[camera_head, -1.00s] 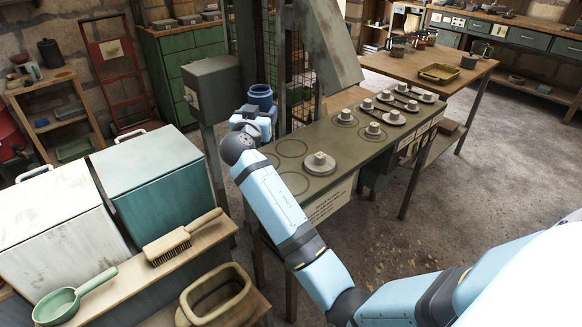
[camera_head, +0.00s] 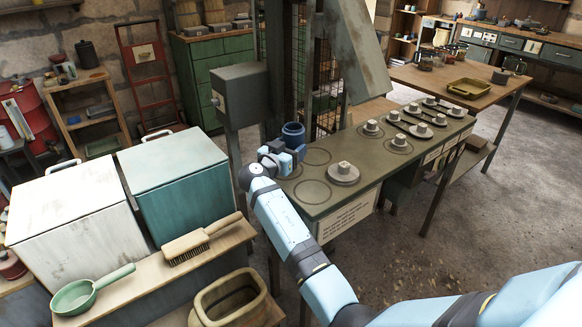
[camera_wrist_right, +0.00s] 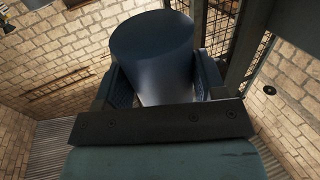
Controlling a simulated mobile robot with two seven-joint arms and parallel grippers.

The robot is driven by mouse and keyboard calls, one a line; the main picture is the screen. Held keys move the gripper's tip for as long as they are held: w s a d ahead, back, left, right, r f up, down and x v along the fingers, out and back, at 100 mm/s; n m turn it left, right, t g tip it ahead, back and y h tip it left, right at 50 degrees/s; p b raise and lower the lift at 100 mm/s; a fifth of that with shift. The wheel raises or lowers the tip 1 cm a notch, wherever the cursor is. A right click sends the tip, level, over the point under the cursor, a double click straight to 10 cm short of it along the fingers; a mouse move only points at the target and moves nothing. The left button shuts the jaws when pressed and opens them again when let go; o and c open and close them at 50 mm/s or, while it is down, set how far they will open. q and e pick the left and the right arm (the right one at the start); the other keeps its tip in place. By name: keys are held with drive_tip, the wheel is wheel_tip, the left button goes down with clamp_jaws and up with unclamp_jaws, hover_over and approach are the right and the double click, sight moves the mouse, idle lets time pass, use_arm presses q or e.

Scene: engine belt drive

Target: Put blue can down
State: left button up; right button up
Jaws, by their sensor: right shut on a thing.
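The blue can (camera_head: 293,134) is upright at the left end of the green bench (camera_head: 341,199), close to the post. My right gripper (camera_head: 287,155) is shut around it. In the right wrist view the can (camera_wrist_right: 154,55) stands between the two fingers of my gripper (camera_wrist_right: 155,85). The bench top has empty ring outlines and several round pulleys, the nearest being a pulley (camera_head: 343,173) right of the can. I cannot tell whether the can touches the bench top. My left gripper is not in view.
A grey box (camera_head: 238,94) on a post stands left of the can, and a mesh guard (camera_head: 327,95) stands behind it. A teal chest (camera_head: 177,181), a brush (camera_head: 200,238) and a green pan (camera_head: 80,296) are at left. Empty rings lie beside the gripper.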

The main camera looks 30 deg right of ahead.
drive_tip(key=shift+f+b, duration=0.3)
drive_tip(key=shift+f, duration=2.6)
drive_tip(key=shift+f+b, duration=0.25)
drive_tip(key=shift+b, duration=0.15)
drive_tip(key=o, duration=1.5)
drive_tip(key=shift+r, duration=0.15)
